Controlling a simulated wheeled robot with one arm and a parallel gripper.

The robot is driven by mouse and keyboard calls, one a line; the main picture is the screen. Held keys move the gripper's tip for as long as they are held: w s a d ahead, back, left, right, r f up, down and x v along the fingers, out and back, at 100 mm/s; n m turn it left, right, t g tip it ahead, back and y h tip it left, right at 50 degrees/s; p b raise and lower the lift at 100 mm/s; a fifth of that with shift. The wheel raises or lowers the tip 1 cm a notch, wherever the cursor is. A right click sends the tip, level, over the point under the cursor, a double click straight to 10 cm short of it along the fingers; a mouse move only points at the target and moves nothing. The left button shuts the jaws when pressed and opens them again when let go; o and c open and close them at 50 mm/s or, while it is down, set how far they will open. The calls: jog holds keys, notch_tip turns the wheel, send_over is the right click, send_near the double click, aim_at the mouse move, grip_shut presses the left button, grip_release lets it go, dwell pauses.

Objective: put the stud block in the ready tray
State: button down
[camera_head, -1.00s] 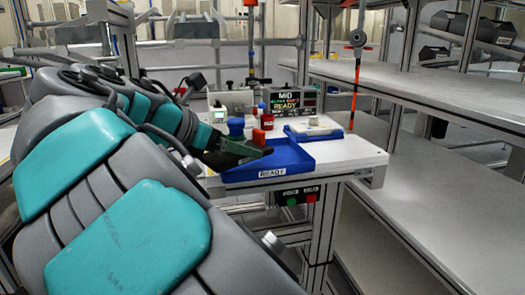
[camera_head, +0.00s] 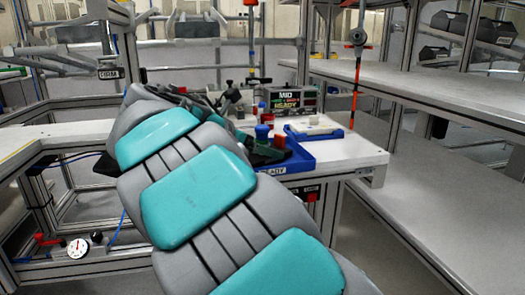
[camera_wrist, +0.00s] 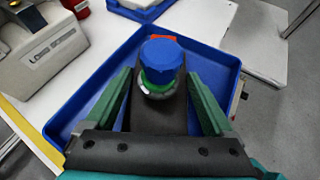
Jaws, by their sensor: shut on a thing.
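The ready tray is blue with a READY label; its right part shows in the head view (camera_head: 303,162), and it lies below my gripper in the wrist view (camera_wrist: 228,57). My gripper (camera_wrist: 160,82) has its green fingers shut on the stud block (camera_wrist: 162,56), which shows a blue round stud with a green ring, a dark body and a red patch at the far end. In the head view my gripper (camera_head: 264,151) is over the tray's left part, partly hidden by my arm. Whether the block touches the tray floor cannot be told.
A display box (camera_head: 291,100) stands behind the tray, with red and blue cylinders (camera_head: 265,117) beside it. A second blue tray (camera_head: 318,134) holds a pale part. A grey labelled device (camera_wrist: 50,52) stands left of the ready tray. White shelves (camera_head: 450,90) are at right.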

dwell(0.3)
grip_release()
jog(key=shift+f, duration=0.15)
jog(key=p+v, duration=0.1)
jog(key=v, duration=1.1)
